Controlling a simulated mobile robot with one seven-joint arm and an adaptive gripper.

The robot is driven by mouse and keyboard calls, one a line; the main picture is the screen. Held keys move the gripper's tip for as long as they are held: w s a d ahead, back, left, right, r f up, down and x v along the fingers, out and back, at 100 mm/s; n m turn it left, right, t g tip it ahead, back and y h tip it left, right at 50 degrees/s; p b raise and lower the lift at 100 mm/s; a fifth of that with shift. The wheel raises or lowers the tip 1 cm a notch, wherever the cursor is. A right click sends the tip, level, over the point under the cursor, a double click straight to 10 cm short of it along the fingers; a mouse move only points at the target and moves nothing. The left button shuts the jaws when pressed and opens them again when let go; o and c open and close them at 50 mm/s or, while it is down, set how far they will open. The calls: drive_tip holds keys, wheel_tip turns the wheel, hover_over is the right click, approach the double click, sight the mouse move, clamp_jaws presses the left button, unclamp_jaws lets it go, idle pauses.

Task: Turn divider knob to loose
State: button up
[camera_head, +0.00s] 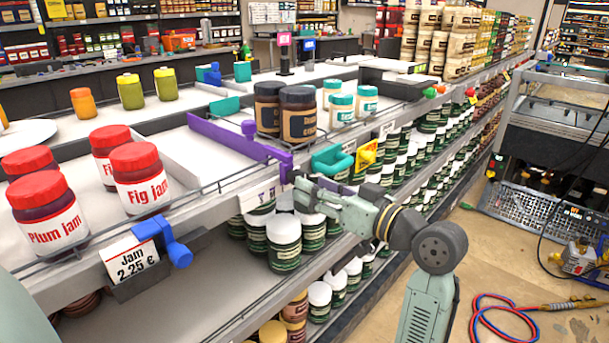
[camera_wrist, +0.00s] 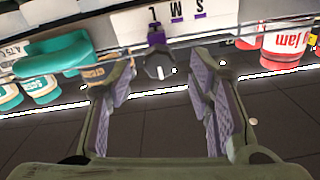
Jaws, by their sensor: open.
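The purple divider (camera_head: 240,139) runs across the white shelf in the head view, its front end at the shelf edge. In the wrist view its purple front part (camera_wrist: 156,39) stands by a white label strip (camera_wrist: 182,20) marked S, M and L. A dark round knob (camera_wrist: 154,66) with a white pointer mark sits at that purple part. My gripper (camera_head: 302,190) is at the shelf's front edge near the divider end. In the wrist view my gripper (camera_wrist: 161,82) is open, a finger on each side of the knob, with gaps visible. My gripper hides the knob in the head view.
Red-lidded jam jars (camera_head: 140,178) stand left of the divider. A blue clamp-like piece (camera_head: 168,240) sticks out by the price tag (camera_head: 129,260). Teal (camera_head: 332,159) and yellow (camera_head: 367,154) pieces jut from the shelf edge right of my gripper.

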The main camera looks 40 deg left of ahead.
drive_tip(key=shift+w+a+p, duration=0.2)
drive_tip(key=shift+a+p, duration=0.15)
drive_tip(key=shift+a, duration=1.7)
drive_tip(key=shift+c, duration=0.4)
clamp_jaws()
